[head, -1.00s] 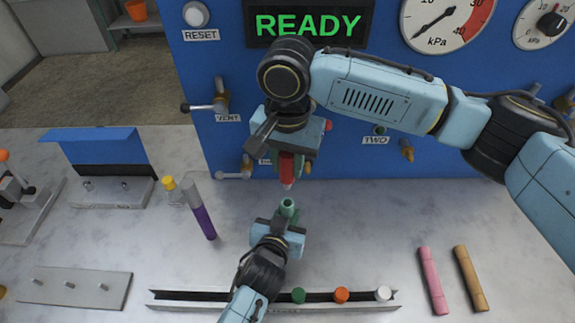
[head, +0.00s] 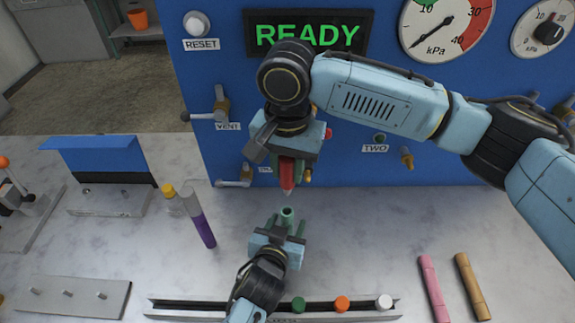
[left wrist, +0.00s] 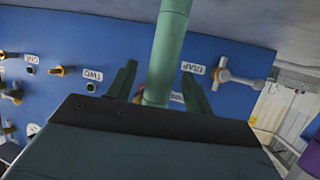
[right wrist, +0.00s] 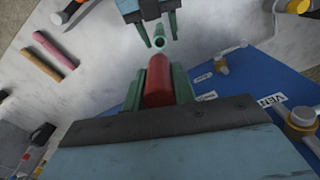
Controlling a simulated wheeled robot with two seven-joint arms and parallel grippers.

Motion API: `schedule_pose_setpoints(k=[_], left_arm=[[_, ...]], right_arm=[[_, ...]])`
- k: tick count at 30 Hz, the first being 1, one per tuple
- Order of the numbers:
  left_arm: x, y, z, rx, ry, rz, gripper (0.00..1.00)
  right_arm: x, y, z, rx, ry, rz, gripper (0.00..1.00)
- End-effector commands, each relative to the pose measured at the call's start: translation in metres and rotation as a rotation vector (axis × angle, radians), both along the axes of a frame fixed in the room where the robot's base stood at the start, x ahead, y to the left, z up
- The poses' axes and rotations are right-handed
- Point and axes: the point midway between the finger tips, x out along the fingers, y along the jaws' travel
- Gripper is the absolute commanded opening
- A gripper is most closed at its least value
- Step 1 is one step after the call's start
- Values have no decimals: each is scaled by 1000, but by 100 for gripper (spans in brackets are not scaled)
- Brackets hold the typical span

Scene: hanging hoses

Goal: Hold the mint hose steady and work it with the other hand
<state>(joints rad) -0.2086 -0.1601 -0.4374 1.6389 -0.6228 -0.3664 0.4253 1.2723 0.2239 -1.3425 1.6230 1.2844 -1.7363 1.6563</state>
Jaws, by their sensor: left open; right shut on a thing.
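The mint hose (head: 287,213) shows as a short green tube with an open end at the middle of the bench. My left gripper (head: 286,226) is open, with one finger on each side of the hose. In the left wrist view the hose (left wrist: 170,45) runs up between the parted fingers (left wrist: 158,85), with gaps at both sides. My right gripper (head: 288,172) is above it, shut on a red rounded piece (head: 287,176) with a pale tip. In the right wrist view the red piece (right wrist: 158,80) points toward the hose mouth (right wrist: 160,43), apart from it.
Behind is a blue panel (head: 225,160) with valves, gauges and a READY display (head: 308,33). A slotted rail (head: 190,308) lies in front. Pink (head: 434,289) and tan (head: 470,285) sticks lie right.

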Motion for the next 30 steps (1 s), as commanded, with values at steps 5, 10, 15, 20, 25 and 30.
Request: schedule_pose_setpoints(k=[5,10,15,20,25,30], left_arm=[[-26,7,10,-2,3,0,52],[-58,16,23,-1,4,0,52],[-84,23,35,0,4,-1,52],[-98,27,41,0,2,-1,52],[-102,28,44,1,1,-1,52],[-102,28,43,1,1,-1,52]], right_arm=[[0,0,0,0,0,0,2],[0,0,0,0,0,0,2],[0,0,0,0,0,0,2],[0,0,0,0,0,0,2],[0,0,0,0,0,0,2],[0,0,0,0,0,0,2]])
